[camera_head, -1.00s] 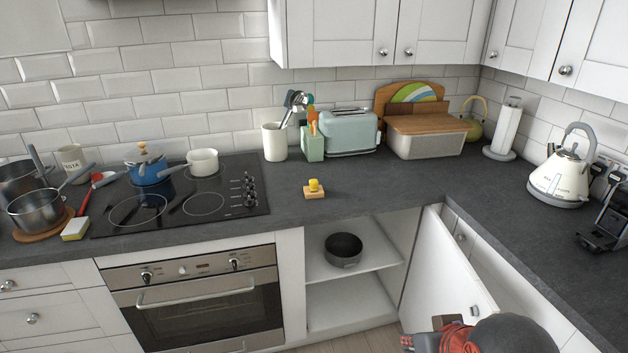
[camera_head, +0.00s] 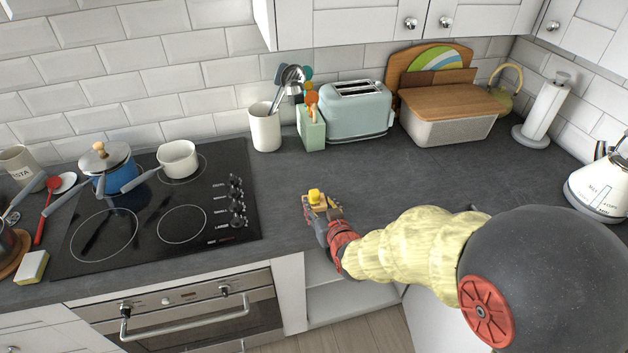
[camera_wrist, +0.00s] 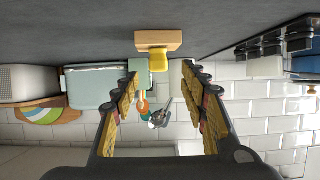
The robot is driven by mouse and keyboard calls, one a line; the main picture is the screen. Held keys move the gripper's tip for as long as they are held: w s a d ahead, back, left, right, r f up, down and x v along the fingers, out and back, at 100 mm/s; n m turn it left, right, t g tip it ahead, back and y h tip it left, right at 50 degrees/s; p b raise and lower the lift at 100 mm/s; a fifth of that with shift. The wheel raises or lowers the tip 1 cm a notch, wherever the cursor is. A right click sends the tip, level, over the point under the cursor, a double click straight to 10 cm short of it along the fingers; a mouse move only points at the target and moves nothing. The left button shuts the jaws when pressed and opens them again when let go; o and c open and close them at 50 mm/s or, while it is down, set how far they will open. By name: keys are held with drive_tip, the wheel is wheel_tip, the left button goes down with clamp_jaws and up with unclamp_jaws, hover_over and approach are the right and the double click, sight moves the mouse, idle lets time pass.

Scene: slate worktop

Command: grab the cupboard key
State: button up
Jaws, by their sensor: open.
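A small yellow piece (camera_head: 314,194) stands on a light wooden block on the worktop, right of the hob. It is the likely cupboard key, but I cannot make out a key shape. In the wrist view, which is upside down, the yellow piece (camera_wrist: 158,60) and its wooden block (camera_wrist: 158,40) lie ahead, centred between the fingers. My gripper (camera_wrist: 162,90) is open and empty, its fingers apart on either side. In the head view my gripper (camera_head: 320,208) is right at the block and partly hides it.
A black hob (camera_head: 160,210) with a blue pot (camera_head: 108,172) and a white pan (camera_head: 178,158) is to the left. A utensil pot (camera_head: 265,130), a pale green toaster (camera_head: 358,112) and a bread bin (camera_head: 450,125) stand behind. The open cupboard (camera_head: 345,300) below is partly hidden by my arm.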

sight(315, 193)
drive_tip(key=x, duration=0.2)
drive_tip(key=b+x, duration=0.1)
drive_tip(key=x, duration=0.2)
drive_tip(key=b+x, duration=0.1)
drive_tip(key=x, duration=0.1)
drive_tip(key=shift+w+r, duration=0.2)
drive_tip(key=shift+w, duration=0.2)
drive_tip(key=c, duration=0.3)
drive_tip(key=c, duration=0.8)
clamp_jaws()
drive_tip(key=shift+r, duration=0.15)
